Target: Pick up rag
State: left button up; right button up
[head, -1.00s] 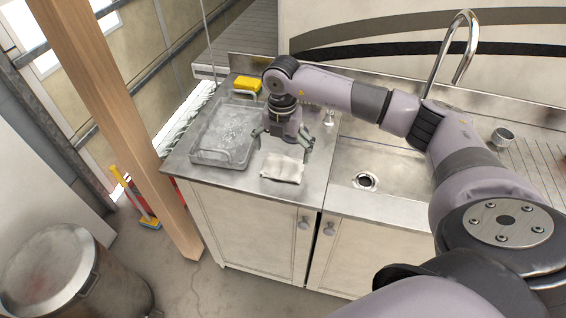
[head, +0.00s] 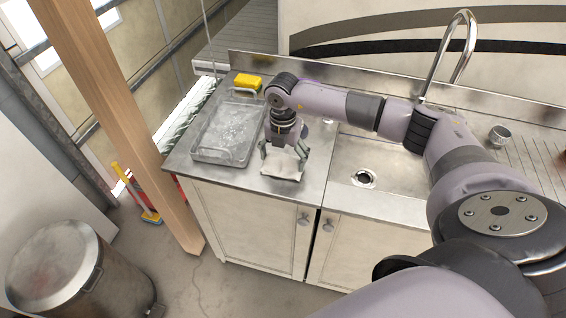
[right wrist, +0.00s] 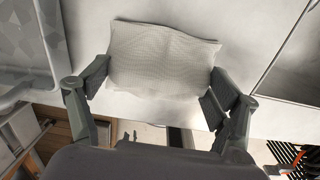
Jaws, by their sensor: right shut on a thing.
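The rag (head: 282,166) is a small whitish cloth on the steel counter, near its front edge and right of the tray. In the right wrist view the rag (right wrist: 163,58) lies between my two dark fingers. My right gripper (head: 284,158) reaches down over it and is shut on it, with a finger at each side (right wrist: 155,82). The rag looks to be still at counter height. My left gripper is not in view.
A clear tray (head: 252,135) stands on the counter (head: 312,185) to the left, with a yellow sponge (head: 247,81) behind it. The sink (head: 363,180) is to the right. A wooden post (head: 118,110) and a metal bin (head: 68,272) stand at the left.

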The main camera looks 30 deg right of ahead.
aim_at(283, 157)
jog(key=c, duration=0.3)
jog(key=shift+c, duration=0.2)
jog(key=shift+r, duration=0.1)
jog(key=shift+w+r, duration=0.1)
jog(key=shift+r, duration=0.45)
notch_tip(283, 157, up, 19)
jog(key=b, duration=0.4)
jog(key=shift+f, duration=0.1)
